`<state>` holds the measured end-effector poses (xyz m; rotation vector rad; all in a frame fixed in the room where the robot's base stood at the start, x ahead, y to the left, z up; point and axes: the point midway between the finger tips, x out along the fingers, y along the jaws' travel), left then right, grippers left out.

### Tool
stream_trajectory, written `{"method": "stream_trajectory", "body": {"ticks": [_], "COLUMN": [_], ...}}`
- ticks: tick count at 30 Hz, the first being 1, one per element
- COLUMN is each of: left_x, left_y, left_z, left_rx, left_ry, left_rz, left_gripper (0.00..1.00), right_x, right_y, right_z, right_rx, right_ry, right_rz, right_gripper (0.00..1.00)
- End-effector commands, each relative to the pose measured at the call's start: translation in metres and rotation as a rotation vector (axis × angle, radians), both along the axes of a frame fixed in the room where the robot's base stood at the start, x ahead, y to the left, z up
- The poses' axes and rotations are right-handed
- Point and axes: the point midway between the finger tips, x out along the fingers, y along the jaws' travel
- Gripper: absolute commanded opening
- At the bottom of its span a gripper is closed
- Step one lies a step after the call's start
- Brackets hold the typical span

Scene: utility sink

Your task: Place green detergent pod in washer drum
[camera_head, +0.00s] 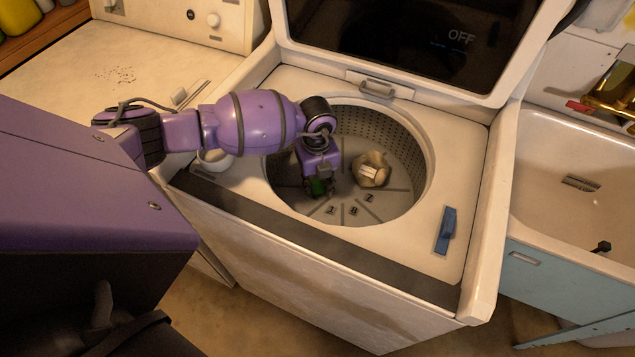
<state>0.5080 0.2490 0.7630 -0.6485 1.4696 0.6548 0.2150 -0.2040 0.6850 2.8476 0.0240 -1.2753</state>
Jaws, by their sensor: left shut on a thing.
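The green detergent pod (317,187) shows as a small green patch at the tip of my left gripper (318,184). The gripper points down through the washer's round opening and is shut on the pod. Most of the pod is hidden by the fingers. The washer drum (397,143) is open, with perforated grey walls and a ribbed floor. The pod is over the left part of the drum; I cannot tell how high it is above the floor. My right gripper is not in view.
The washer lid (400,40) stands open at the back. A beige agitator (371,170) rises in the drum beside my gripper. A blue handle-like object (446,230) lies on the washer top at right. A sink (570,170) stands at right, another appliance (130,70) at left.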

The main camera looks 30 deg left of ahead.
Motion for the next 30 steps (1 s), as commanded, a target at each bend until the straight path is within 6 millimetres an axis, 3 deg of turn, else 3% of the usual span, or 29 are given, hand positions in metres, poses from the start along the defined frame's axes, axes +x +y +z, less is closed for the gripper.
{"method": "stream_trajectory", "body": {"ticks": [12,13,17,26,30], "left_x": [0.0,0.0,0.0,0.001,0.002], "left_y": [0.0,0.0,0.0,0.0,0.0], "left_z": [-0.009,-0.009,-0.008,-0.007,0.005], "left_rx": [-0.001,-0.001,-0.001,0.0,0.0], "left_ry": [0.0,-0.001,-0.001,-0.001,-0.004], "left_rz": [-0.001,-0.001,-0.001,-0.001,-0.001], "left_gripper": [0.1,0.3,0.47,0.47,0.47], "right_x": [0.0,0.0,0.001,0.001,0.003], "right_y": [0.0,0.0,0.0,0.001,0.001], "right_z": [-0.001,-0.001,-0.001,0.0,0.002], "right_rx": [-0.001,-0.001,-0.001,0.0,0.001], "right_ry": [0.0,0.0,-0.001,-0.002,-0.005], "right_rz": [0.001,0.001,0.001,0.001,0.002], "right_gripper": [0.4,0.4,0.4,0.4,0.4]}}
